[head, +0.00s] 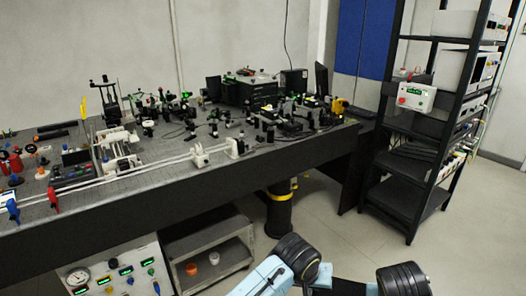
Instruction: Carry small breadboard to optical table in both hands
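The optical table (128,212) is long and dark, with a grey perforated top, and runs from the left edge to the middle of the head view. Its top is crowded with optics, mounts and instruments. I cannot pick out a separate small breadboard in this view. Only black joints and light blue links of my own arms show at the bottom edge, in front of the table. Neither gripper shows, so I cannot see what they hold.
A grey cart (207,247) with orange and white small items stands under the table. A panel with a gauge (117,269) is at the lower left. A black shelf rack (407,198) with instruments stands at right. Floor between table and rack is mostly clear.

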